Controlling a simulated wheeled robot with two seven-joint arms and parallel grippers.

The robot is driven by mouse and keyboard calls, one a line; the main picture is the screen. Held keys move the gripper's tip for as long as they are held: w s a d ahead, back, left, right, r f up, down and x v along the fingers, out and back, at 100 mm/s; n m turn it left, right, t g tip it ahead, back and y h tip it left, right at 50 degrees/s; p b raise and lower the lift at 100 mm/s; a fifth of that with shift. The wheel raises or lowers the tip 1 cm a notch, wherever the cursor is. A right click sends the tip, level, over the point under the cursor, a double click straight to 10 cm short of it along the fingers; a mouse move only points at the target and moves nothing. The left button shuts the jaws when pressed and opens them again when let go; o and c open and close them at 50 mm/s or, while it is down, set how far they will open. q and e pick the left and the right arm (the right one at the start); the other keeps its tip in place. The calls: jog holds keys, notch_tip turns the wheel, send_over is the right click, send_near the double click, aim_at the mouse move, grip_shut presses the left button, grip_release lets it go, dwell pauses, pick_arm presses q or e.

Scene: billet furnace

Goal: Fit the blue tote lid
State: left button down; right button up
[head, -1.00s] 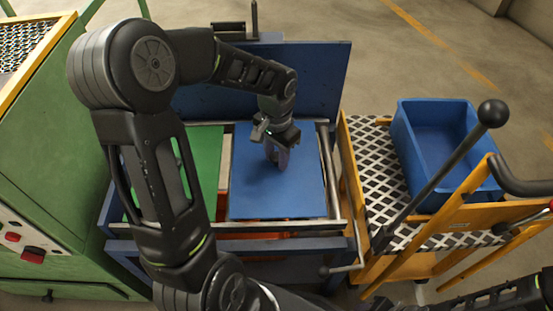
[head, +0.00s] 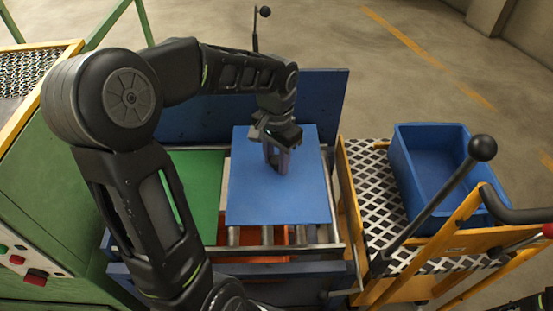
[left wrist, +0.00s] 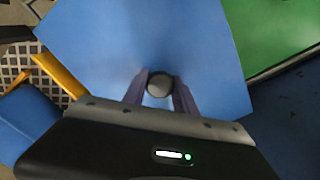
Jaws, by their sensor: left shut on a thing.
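The blue lid (head: 300,195) is a flat square panel in the head view, with its near edge above the rollers of a blue-framed stand. It also fills much of the left wrist view (left wrist: 110,40). My left gripper (head: 278,165) is over the lid's middle and shut on its round dark knob (left wrist: 159,84), which shows between the fingers in the left wrist view. The open blue tote (head: 434,170) stands on the yellow cart at the right, empty as far as I see.
A green panel (head: 197,185) lies left of the lid. An orange thing (head: 262,240) shows under the rollers (head: 300,236). The cart (head: 368,180) has a mesh deck and a black-knobbed lever (head: 482,148) between me and the tote. A tall blue board (head: 325,100) stands behind.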

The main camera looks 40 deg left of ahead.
pick_arm(q)
notch_tip(320, 180, up, 4)
send_over(316, 159)
jog(key=shift+r+n, duration=0.1)
jog(key=shift+n, duration=0.3)
jog(key=w+d+r, duration=0.3)
jog(key=w+d, duration=0.1)
jog(key=d, duration=0.2)
jog(key=shift+n, duration=0.4)
jog(key=shift+r, duration=0.1)
